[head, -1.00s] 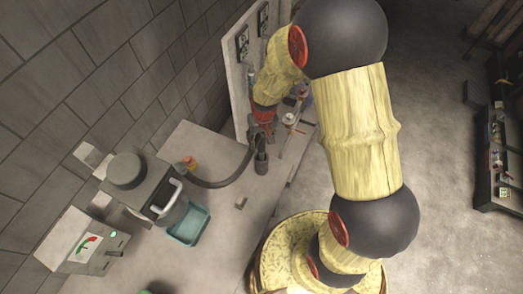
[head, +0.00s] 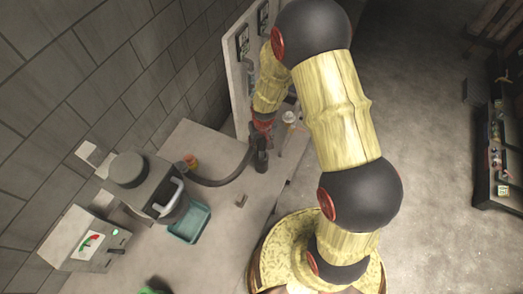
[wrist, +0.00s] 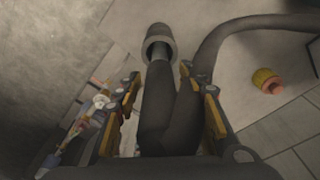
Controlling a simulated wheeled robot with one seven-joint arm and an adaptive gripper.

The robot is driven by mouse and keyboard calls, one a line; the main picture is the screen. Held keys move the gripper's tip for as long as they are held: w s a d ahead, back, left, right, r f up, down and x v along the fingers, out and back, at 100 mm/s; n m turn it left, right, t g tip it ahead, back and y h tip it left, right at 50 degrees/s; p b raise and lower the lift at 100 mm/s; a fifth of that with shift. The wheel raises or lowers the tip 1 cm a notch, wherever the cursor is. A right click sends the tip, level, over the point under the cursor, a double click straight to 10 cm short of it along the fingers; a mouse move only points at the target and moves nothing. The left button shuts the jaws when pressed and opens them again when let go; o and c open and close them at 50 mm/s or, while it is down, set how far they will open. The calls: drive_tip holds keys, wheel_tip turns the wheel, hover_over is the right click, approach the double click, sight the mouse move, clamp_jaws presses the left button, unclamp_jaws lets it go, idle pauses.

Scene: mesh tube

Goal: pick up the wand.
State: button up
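The wand (head: 262,157) is a dark grey tube with a wider round end, joined to a thick dark hose (head: 219,181). It is at the wall end of the bench in the head view. In the wrist view the wand (wrist: 157,88) runs up the middle, its grey collar (wrist: 158,44) farthest from me. My gripper (wrist: 160,78) has one finger on each side of the wand and hose. The fingers look apart, with narrow gaps beside the wand; firm contact does not show.
A grey machine (head: 140,184) with a teal tray (head: 190,223) stands left on the bench (head: 225,225). An orange-yellow object (head: 190,161) sits near the hose. An upright panel (head: 237,85) stands behind my gripper.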

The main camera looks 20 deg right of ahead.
clamp_jaws()
idle(0.7)
